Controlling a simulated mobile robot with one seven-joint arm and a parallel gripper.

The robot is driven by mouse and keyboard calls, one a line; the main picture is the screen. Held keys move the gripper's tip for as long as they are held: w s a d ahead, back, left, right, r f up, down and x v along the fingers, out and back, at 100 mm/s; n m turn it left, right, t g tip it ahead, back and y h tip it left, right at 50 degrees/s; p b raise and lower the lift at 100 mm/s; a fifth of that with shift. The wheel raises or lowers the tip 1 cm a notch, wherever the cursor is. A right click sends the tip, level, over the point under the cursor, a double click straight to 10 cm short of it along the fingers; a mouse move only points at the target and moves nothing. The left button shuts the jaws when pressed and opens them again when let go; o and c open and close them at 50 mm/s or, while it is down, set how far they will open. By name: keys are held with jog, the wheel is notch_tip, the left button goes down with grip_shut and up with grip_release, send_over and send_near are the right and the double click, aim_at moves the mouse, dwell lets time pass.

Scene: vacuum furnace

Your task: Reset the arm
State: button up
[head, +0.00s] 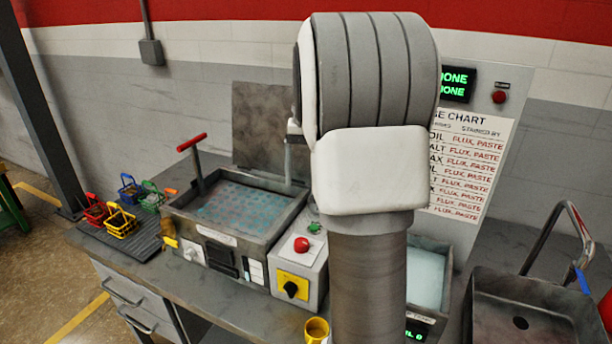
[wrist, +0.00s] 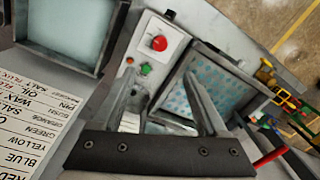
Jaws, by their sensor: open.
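My arm rises through the middle of the head view, its upper links bent over at the top. My gripper (wrist: 160,85) shows in the wrist view with its two fingers apart and nothing between them. It is above the bench, over the area between the control box (wrist: 150,50) with a red button and the blue-patterned basin (wrist: 203,88). In the head view the gripper is mostly hidden behind my arm. In the head view the basin (head: 240,207) has its lid (head: 268,125) raised, and the control box (head: 300,268) stands beside it.
Small coloured baskets (head: 122,222) stand on a ribbed mat at the bench's left. A yellow cup (head: 317,329) is near the front edge. A second basin (head: 425,277) is partly behind my arm. A sink (head: 525,318) is at right. A chart (head: 468,165) and green "DONE" display (head: 455,84) stand behind.

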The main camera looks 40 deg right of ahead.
jog(key=shift+a, duration=0.1)
dwell(0.3)
jog(key=s+a+r+n+t, duration=0.1)
jog(key=s+a+r+n, duration=0.1)
jog(key=s+a, duration=0.35)
jog(key=s+a+r+n+t, duration=0.2)
jog(key=s+a, duration=0.1)
jog(key=a, duration=0.6)
jog(key=s+a+f+n+t, duration=0.2)
jog(key=s+a+f+n, duration=0.1)
jog(key=s+a, duration=0.4)
jog(key=s, duration=0.3)
jog(key=shift+s+a+f, duration=0.3)
jog(key=shift+s+a, duration=0.05)
jog(key=shift+a, duration=0.05)
jog(key=shift+d, duration=0.15)
